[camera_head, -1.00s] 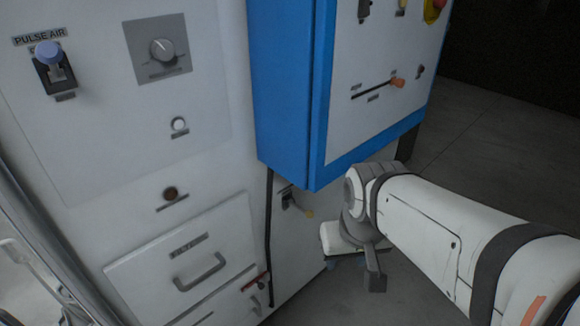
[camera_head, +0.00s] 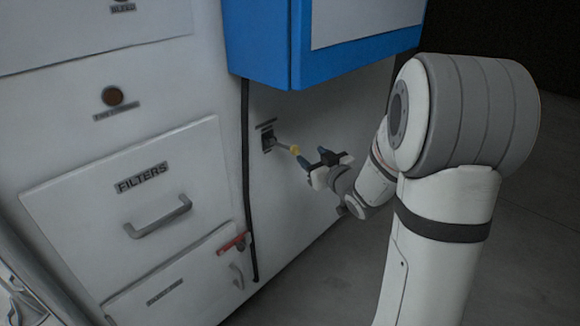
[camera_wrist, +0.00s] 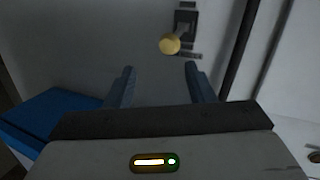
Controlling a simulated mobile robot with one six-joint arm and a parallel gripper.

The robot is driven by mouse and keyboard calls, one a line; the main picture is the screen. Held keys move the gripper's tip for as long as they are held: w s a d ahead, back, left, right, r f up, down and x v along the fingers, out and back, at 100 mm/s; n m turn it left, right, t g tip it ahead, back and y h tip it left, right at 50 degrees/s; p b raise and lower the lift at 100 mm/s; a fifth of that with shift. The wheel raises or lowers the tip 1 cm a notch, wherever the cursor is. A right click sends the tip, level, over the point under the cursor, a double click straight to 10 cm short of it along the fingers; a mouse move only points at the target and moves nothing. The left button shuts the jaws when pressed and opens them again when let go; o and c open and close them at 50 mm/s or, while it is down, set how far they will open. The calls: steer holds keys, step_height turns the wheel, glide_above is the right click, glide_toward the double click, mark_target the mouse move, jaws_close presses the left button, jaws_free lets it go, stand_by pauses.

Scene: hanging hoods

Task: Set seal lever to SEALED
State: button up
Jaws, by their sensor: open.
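A small lever with a yellow knob (camera_head: 294,149) sticks out from a dark mount (camera_head: 268,140) on the white cabinet side, below the blue box. Small labels sit above and below the mount; I cannot read them. In the wrist view the yellow knob (camera_wrist: 170,43) is ahead of my gripper, between the lines of the two fingers and beyond their tips. My gripper (camera_head: 318,162) is open and empty, close to the knob and apart from it as far as I can tell. Its two blue-grey fingers also show in the wrist view (camera_wrist: 158,72).
A blue box (camera_head: 265,45) overhangs above the lever. A black cable (camera_head: 247,190) runs down the cabinet corner. A FILTERS drawer (camera_head: 135,195) with a grey handle and a red latch (camera_head: 232,244) are at left. Dark floor lies free at right.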

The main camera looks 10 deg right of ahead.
mark_target(298, 152)
steer(key=shift+w+a+f+n+t+y+b, duration=0.2)
steer(key=shift+f+y+b, duration=0.1)
steer(key=shift+f+y, duration=0.2)
steer(key=shift+w+a+f+n+t+y+b, duration=0.1)
steer(key=shift+a+f+y+b, duration=0.1)
steer(key=shift+f+y+b, duration=0.3)
steer(key=b+x, duration=0.1)
steer(key=x, duration=0.6)
steer(key=shift+w, duration=0.15)
steer(key=shift+c, duration=0.6)
jaws_close()
